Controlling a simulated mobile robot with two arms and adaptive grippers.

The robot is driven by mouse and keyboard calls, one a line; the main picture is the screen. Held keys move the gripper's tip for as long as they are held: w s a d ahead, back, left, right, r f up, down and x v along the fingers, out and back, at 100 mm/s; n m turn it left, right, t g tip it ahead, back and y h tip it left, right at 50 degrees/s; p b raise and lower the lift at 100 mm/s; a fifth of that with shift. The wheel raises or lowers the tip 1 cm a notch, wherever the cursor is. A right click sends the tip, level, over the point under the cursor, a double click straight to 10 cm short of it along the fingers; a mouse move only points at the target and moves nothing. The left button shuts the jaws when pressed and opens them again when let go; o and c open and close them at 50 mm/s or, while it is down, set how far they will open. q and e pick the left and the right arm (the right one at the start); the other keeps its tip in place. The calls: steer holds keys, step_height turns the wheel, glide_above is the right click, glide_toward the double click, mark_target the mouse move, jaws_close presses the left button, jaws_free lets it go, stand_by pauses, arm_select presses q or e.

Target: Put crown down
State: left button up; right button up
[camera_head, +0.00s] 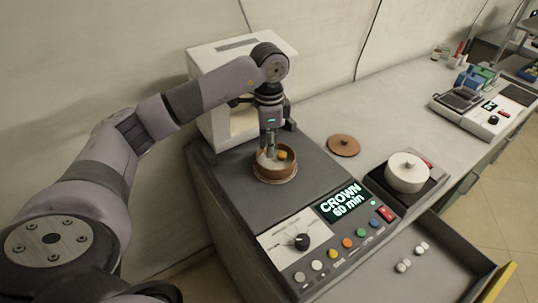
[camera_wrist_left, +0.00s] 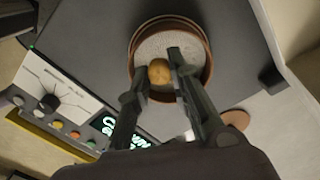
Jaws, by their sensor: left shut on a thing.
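The crown (camera_head: 282,155) is a small gold piece, and it also shows in the left wrist view (camera_wrist_left: 160,72). My left gripper (camera_head: 270,152) points down into a round brown dish (camera_head: 275,176) with a pale granular filling (camera_wrist_left: 185,45). Its fingers (camera_wrist_left: 164,76) are shut on the crown, inside the dish's rim. I cannot tell whether the crown touches the filling. The dish stands on the dark top of a machine (camera_head: 225,185) whose display (camera_head: 342,204) reads "CROWN 60 min". My right gripper is not in view.
A brown lid-like disc (camera_head: 343,146) lies right of the dish. An open drawer (camera_head: 455,245) holds small white pieces (camera_head: 403,265). A white device (camera_head: 485,108) stands far right. The bench between is clear.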

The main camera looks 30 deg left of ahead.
mark_target(269, 165)
arm_select(q)
steer(key=shift+f, duration=2.1)
steer(key=shift+f, duration=0.15)
steer(key=o, duration=0.4)
steer(key=shift+o, duration=0.2)
step_height(269, 165, up, 12)
steer(key=shift+r+b, duration=0.2)
steer(key=shift+b, duration=0.25)
